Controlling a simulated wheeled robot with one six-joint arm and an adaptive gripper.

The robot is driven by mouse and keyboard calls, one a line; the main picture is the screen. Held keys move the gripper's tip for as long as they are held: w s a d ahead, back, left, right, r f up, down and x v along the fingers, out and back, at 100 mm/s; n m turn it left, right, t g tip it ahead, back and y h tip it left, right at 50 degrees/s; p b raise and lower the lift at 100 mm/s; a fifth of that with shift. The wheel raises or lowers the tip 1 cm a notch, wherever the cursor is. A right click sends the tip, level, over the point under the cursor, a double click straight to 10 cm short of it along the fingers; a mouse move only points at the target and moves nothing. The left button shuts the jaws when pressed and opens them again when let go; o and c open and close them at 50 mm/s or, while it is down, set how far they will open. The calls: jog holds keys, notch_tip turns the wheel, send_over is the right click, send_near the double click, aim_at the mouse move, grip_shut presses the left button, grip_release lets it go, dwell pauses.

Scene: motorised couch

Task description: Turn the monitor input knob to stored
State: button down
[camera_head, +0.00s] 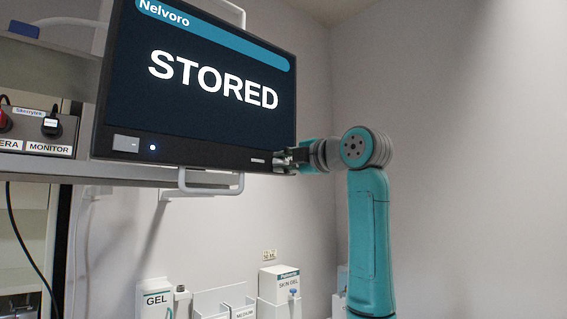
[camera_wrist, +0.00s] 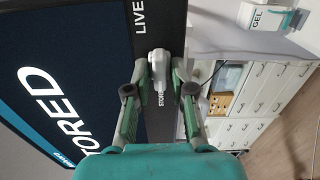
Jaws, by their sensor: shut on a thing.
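The monitor (camera_head: 200,95) shows the word STORED in large white letters on a dark screen; its screen also shows in the wrist view (camera_wrist: 50,75). The grey-white input knob (camera_wrist: 158,64) sits on the monitor's dark bezel, between a LIVE label above it and a STORED label (camera_wrist: 160,96) below it in the picture. My gripper (camera_wrist: 158,74) is shut on the knob, one finger on each side. In the head view my gripper (camera_head: 289,158) is at the monitor's lower right corner and hides the knob. The knob's exact pointing direction is hard to tell.
A shelf unit with a black knob (camera_head: 51,125) labelled MONITOR stands at the left. A handle (camera_head: 211,187) hangs below the monitor. Cabinets (camera_wrist: 262,90) show in the wrist view. The wall side at right is clear.

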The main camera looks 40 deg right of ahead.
jog(key=shift+f, duration=0.1)
jog(key=c, duration=1)
grip_release()
jog(key=shift+s, duration=0.15)
jog(key=s, duration=1.1)
jog(key=shift+s, duration=0.35)
jog(key=shift+d+f, duration=0.15)
